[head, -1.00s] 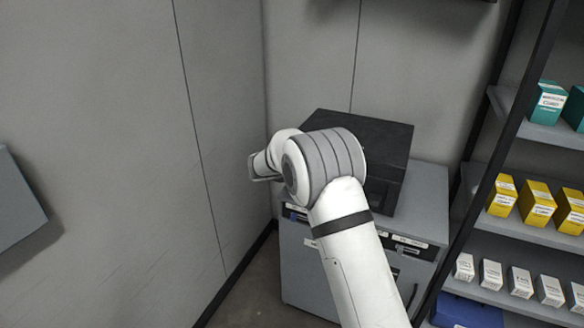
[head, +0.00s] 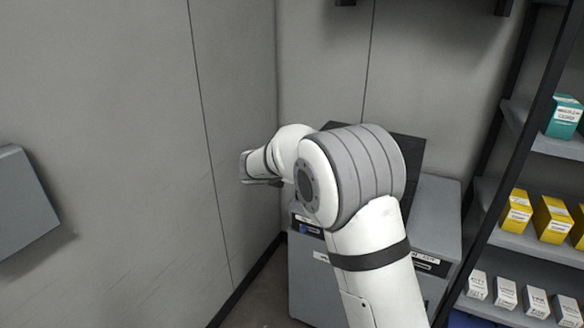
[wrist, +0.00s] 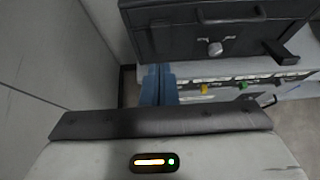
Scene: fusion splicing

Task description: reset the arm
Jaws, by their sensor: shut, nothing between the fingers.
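My gripper (wrist: 158,86) shows in the wrist view as two blue fingers side by side, shut with nothing between them. The fingers cannot be made out there. The arm hides much of the black box (head: 408,150) and the cabinet (head: 437,215).
Grey walls (head: 235,120) meet in a corner at the left and back. A dark-framed shelf (head: 505,238) at the right holds teal, yellow and white boxes. A grey panel (head: 22,200) juts in at the far left.

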